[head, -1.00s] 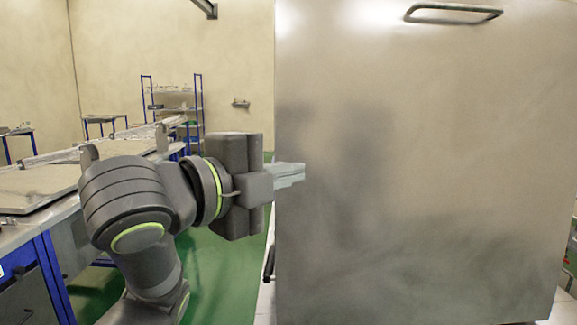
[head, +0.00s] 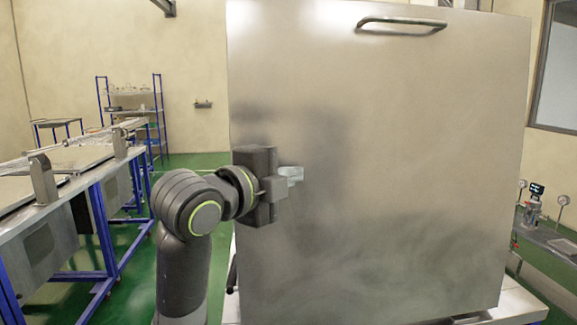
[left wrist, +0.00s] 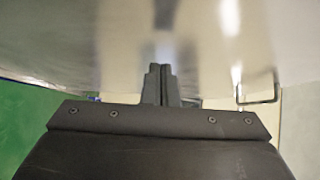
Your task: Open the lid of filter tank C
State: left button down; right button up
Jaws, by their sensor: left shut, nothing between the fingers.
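A large brushed metal lid panel (head: 400,170) stands steeply upright in front of me in the head view, with a bar handle (head: 402,20) near its top edge. No label shows that names it as tank C. The tank body is mostly hidden behind and below it. My left gripper (head: 292,174) is shut and empty in front of the panel's left part, well below the handle. In the left wrist view the closed fingers (left wrist: 160,72) point at the shiny panel (left wrist: 90,50); I cannot tell whether they touch it. A handle loop (left wrist: 258,102) shows at the right there. My right gripper is out of view.
A metal workbench with blue legs (head: 110,225) runs along the left. A blue-framed shelf (head: 130,105) stands at the back. Gauges and a small display (head: 537,189) sit on equipment at the right. The green floor (head: 120,250) is clear between bench and panel.

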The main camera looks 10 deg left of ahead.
aim_at(283, 163)
pick_arm(q)
jog(key=shift+w+a+f, duration=0.1)
jog(key=shift+w+a, duration=0.25)
jog(key=shift+w, duration=0.35)
jog(key=shift+n+g, duration=0.6)
jog(key=shift+g, duration=0.1)
jog(key=w+p, duration=0.1)
jog(key=w+a+p, duration=0.1)
jog(key=w, duration=0.1)
jog(key=w+p, duration=0.1)
jog(key=w, duration=0.1)
jog(key=shift+w+a, duration=0.1)
jog(key=shift+a, duration=0.3)
jog(key=shift+w+a+f, duration=0.1)
jog(key=shift+w+a, duration=0.05)
jog(key=shift+w, duration=0.35)
jog(key=shift+s, duration=0.1)
